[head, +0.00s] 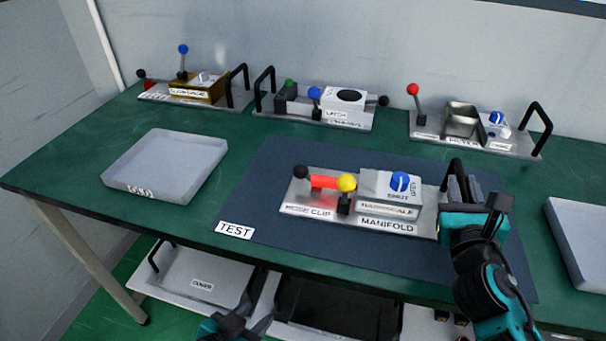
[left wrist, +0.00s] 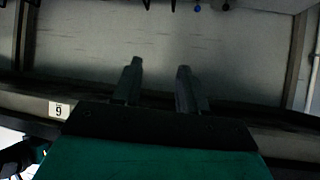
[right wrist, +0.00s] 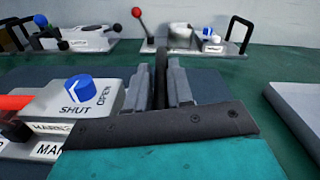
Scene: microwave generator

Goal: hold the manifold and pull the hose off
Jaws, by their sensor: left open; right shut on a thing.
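The manifold (head: 430,222) is a silver plate with a white block and a blue knob (head: 399,181) on the dark mat. The knob also shows in the right wrist view (right wrist: 79,87), between the words SHUT and OPEN. The short red hose (head: 323,181) lies at the plate's left part, between a black ball and the yellow-ball lever (head: 346,183) by the HOSE CLIP label. My right gripper (head: 461,187) is shut on the manifold's black handle (right wrist: 160,78) at the right end. My left gripper (head: 261,305) is open and empty, low in front of the table edge.
An empty tray (head: 165,168) stands on the table's left; another tray (head: 580,240) is at the right edge. Three other fixtures with levers and handles line the back. A shelf below holds a tray labelled COVER (head: 195,275) and a dark bin (head: 335,305).

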